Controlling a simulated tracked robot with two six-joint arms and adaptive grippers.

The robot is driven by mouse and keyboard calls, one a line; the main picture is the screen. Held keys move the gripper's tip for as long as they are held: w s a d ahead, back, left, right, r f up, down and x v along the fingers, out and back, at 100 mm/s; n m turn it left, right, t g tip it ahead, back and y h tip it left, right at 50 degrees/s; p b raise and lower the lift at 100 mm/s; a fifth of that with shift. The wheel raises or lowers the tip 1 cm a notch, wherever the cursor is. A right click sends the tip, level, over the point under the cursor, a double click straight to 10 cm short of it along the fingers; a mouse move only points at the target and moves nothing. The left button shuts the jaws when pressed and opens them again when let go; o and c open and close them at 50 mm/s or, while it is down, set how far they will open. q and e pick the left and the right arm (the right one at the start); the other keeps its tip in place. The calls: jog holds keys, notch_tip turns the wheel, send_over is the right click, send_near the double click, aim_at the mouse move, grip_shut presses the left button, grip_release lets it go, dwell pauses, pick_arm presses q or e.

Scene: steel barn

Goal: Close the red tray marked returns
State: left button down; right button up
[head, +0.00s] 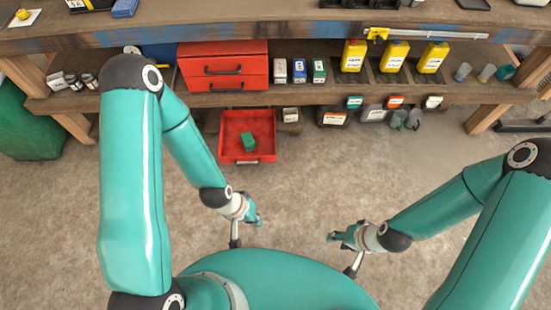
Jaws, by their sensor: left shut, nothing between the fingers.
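A red tray (232,127) juts out below the lower shelf, open at the top, with a small green box (249,142) inside. A pale label and handle strip (247,161) sits on its front edge; the writing is too small to read. My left gripper (254,219) is shut and empty, in front of the tray and apart from it. My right gripper (334,237) is further right and also apart from the tray. Its fingers are too small to tell if they are open.
A red two-drawer cabinet (222,65) stands shut on the lower shelf above the tray. Yellow bottles (395,57) and small boxes (299,71) stand beside it. Dark bins (334,116) are right of the tray. The concrete floor (310,170) before the tray is clear.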

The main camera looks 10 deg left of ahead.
pick_arm(q)
jog(key=m+t+y+b, duration=0.8)
jog(key=m+t+b, duration=0.7)
jog(key=b, duration=1.5)
send_near(274, 156)
jog(key=shift+m+g, duration=0.8)
jog(key=shift+m, duration=0.1)
jog(key=b+x, duration=0.5)
jog(key=shift+w+r, duration=0.1)
jog(key=shift+w, duration=0.3)
jog(key=shift+w+a+r+b, duration=0.1)
jog(key=shift+w+r+b, duration=0.05)
jog(key=shift+w+b, duration=0.45)
jog(key=shift+w, duration=0.1)
